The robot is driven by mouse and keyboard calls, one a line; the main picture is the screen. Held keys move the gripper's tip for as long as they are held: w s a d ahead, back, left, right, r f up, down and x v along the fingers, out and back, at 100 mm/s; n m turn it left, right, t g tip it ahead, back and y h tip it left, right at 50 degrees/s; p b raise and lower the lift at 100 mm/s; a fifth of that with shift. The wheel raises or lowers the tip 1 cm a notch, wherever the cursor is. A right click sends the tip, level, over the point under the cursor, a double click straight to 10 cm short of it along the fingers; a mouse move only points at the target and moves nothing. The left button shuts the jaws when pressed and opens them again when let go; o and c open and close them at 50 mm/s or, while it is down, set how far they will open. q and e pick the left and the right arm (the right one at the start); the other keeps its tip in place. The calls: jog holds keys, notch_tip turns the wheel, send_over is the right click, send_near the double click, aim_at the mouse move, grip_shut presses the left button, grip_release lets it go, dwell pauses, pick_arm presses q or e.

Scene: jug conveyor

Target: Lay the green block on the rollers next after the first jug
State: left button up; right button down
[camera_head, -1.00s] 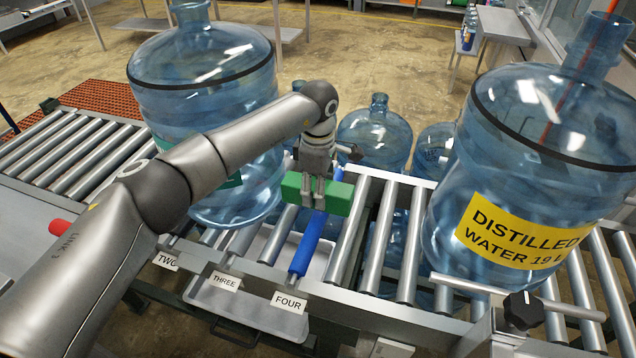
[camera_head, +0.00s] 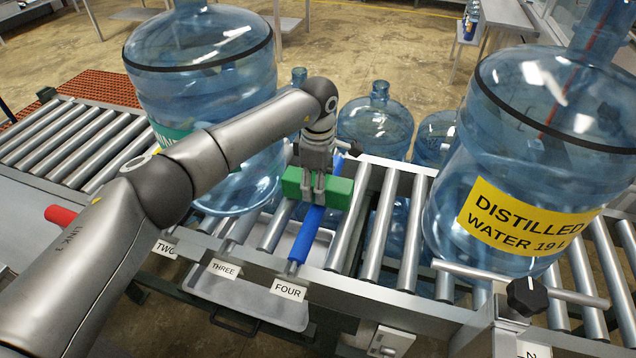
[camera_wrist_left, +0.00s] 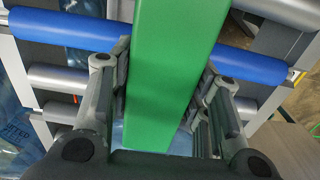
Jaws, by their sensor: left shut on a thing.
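The green block (camera_head: 338,192) lies crosswise at the rollers, just right of the left jug (camera_head: 212,110), over the blue roller (camera_head: 306,236). My left gripper (camera_head: 318,198) points down and is shut on the block. In the left wrist view the green block (camera_wrist_left: 172,70) runs between both fingers, with the blue roller (camera_wrist_left: 70,30) passing beneath it. I cannot tell whether the block touches the rollers. The right jug (camera_head: 515,190), labelled distilled water, stands on the rollers to the right. My right gripper is not in view.
Steel rollers (camera_head: 375,235) fill the gap between block and right jug. A grey tray (camera_head: 245,298) sits under the rollers near labels THREE and FOUR. More jugs (camera_head: 376,125) stand behind the conveyor. A black knob (camera_head: 525,294) rises at the front right edge.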

pick_arm(q)
jog(key=shift+f, duration=0.3)
jog(key=o, duration=1.1)
jog(key=shift+r, duration=0.1)
jog(key=shift+o, duration=1)
notch_tip(320, 180, up, 12)
jog(key=shift+f, duration=0.1)
